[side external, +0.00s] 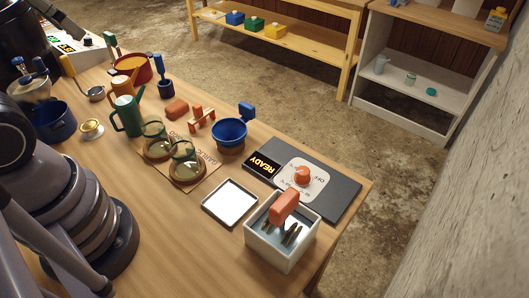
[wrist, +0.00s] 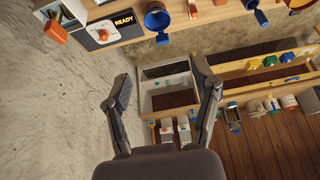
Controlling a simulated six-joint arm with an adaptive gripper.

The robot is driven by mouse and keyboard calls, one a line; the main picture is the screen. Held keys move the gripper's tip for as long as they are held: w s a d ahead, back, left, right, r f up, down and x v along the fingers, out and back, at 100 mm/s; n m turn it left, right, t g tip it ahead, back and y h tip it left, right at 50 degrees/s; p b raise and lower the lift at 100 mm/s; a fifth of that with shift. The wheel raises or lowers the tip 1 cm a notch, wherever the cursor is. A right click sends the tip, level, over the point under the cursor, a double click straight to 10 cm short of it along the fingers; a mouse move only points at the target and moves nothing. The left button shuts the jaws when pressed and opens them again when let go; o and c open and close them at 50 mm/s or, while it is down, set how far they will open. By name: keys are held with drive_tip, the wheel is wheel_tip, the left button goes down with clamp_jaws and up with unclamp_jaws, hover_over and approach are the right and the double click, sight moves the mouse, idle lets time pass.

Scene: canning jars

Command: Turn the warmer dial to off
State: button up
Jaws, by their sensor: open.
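The warmer dial (side external: 303,175) is a round orange-red knob on a pale plate with an OFF mark. The plate sits on the dark warmer panel (side external: 342,192) near the table's right end. The knob also shows in the wrist view (wrist: 103,34), at the upper left. A lit READY display (side external: 263,163) is beside it. I cannot tell which mark the knob points to. My gripper (wrist: 162,75) is open and empty, with its fingers spread wide. It is well away from the dial and touches nothing.
A white bin (side external: 265,252) with an orange-handled tool stands in front of the panel, next to a white tray (side external: 230,213). A blue bowl (side external: 229,130) and glass jar parts are to the left. Shelves (side external: 410,80) stand beyond the table. The air above the panel is clear.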

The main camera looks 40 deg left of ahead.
drive_tip(key=w+d+m+g, duration=0.1)
drive_tip(key=w+d+m, duration=0.3)
drive_tip(key=w, duration=0.5)
drive_tip(key=m+g, duration=0.5)
drive_tip(key=m, duration=1.5)
hover_over(304, 171)
wheel_tip(304, 171, down, 26)
wheel_tip(304, 171, down, 14)
drive_tip(key=shift+r, duration=0.25)
clamp_jaws()
